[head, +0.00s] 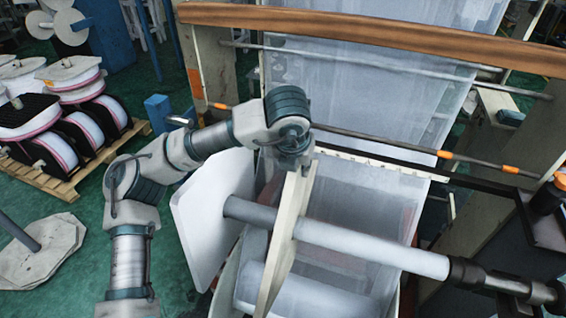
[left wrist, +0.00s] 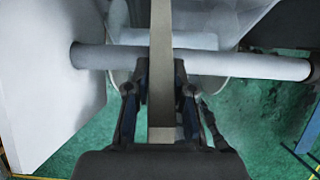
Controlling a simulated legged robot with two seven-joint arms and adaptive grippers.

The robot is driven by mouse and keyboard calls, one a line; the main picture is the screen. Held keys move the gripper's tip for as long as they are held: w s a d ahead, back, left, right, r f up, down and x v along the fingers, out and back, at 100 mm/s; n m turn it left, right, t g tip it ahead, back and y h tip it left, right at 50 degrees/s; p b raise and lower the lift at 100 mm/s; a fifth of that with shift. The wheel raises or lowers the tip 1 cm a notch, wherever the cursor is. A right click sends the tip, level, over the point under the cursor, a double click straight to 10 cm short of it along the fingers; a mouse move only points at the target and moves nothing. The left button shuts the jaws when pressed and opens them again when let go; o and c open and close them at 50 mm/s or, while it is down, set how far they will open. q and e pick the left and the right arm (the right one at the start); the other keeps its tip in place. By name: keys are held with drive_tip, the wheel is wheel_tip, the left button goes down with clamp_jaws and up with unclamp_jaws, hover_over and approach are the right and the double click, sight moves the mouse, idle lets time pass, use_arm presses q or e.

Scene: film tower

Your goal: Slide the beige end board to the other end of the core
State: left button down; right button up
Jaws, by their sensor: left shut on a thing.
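The beige end board (head: 283,240) stands edge-on around the core (head: 375,247), nearer the core's left end than its right end. The core is a pale tube running from left to lower right, greyer to the left of the board. My left gripper (head: 295,163) is shut on the board's upper edge from above. In the left wrist view, its two fingers (left wrist: 158,95) press on both sides of the board (left wrist: 160,40), with the core (left wrist: 245,64) passing behind. My right gripper is not in view.
A white end board (head: 215,205) stands at the core's left end. A dark chuck (head: 500,282) holds the right end. White film (head: 370,80) hangs behind, with rods and an orange-brown beam (head: 380,30). Film reels (head: 60,140) sit on a pallet at left. The core right of the beige board is clear.

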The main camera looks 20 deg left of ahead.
use_arm(q)
drive_tip(key=d, duration=0.8)
drive_tip(key=shift+s+d+f, duration=0.3)
drive_tip(key=shift+s, duration=0.1)
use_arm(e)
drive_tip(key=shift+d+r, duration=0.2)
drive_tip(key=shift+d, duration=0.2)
use_arm(q)
drive_tip(key=s+d+p, duration=0.1)
drive_tip(key=d+p, duration=0.2)
drive_tip(key=d, duration=1)
drive_tip(key=shift+d, duration=0.4)
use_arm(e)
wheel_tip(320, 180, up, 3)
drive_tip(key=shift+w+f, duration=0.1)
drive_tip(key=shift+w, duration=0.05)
use_arm(q)
drive_tip(key=shift+a, duration=0.15)
